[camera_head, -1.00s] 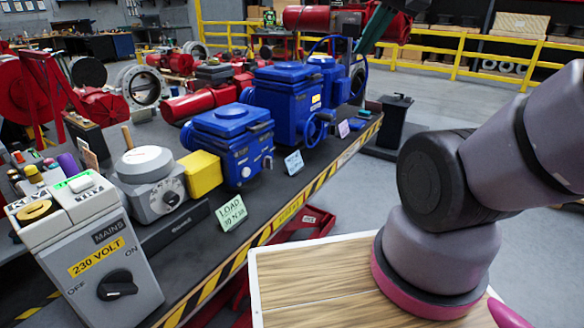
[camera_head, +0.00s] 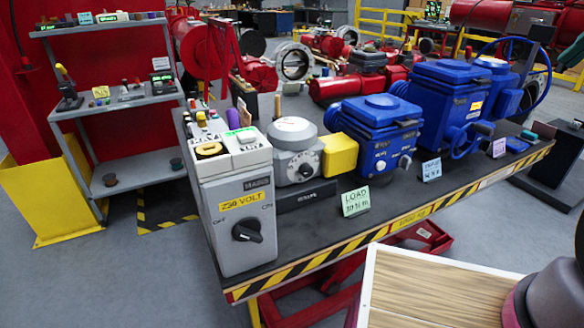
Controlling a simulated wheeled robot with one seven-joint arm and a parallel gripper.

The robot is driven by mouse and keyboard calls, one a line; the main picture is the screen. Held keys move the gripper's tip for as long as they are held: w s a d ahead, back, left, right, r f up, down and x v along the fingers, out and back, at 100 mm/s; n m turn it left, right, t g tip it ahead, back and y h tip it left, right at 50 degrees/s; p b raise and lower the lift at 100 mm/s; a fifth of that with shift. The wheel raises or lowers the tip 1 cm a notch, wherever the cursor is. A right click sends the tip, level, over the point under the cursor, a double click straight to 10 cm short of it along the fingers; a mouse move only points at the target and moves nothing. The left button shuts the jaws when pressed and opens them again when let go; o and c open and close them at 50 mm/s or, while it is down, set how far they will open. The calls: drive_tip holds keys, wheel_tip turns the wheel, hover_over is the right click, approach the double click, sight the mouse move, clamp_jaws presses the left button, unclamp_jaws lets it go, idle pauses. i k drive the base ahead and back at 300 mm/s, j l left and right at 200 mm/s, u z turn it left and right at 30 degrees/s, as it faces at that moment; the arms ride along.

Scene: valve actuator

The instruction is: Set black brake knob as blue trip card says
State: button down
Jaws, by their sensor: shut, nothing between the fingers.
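A grey unit with a round pale top (camera_head: 292,128) stands on the dark bench behind the mains box. A small dark knob on a dial (camera_head: 306,170) is on its front face. This looks like the brake knob, but its setting is too small to read. A pale blue card (camera_head: 431,169) stands at the bench front, right of the green load card (camera_head: 356,201). The blue card's writing is not legible. My gripper is not in view; only a bit of my arm shows at the lower right.
The grey mains box (camera_head: 236,215), marked 230 VOLT, has a larger black switch (camera_head: 247,231) and stands at the bench's near left corner. A yellow block (camera_head: 340,154) and blue actuators (camera_head: 381,130) stand to the right. A shelf rack (camera_head: 135,170) is at left, with open floor between.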

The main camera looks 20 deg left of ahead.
sight(305, 170)
drive_tip(key=k+j+u, duration=0.1)
drive_tip(key=j, duration=0.2)
drive_tip(key=k+j, duration=0.25)
drive_tip(key=k+j+u, duration=0.15)
drive_tip(key=j, duration=0.25)
drive_tip(key=k+j, duration=0.15)
drive_tip(key=j, duration=0.15)
drive_tip(key=u, duration=0.05)
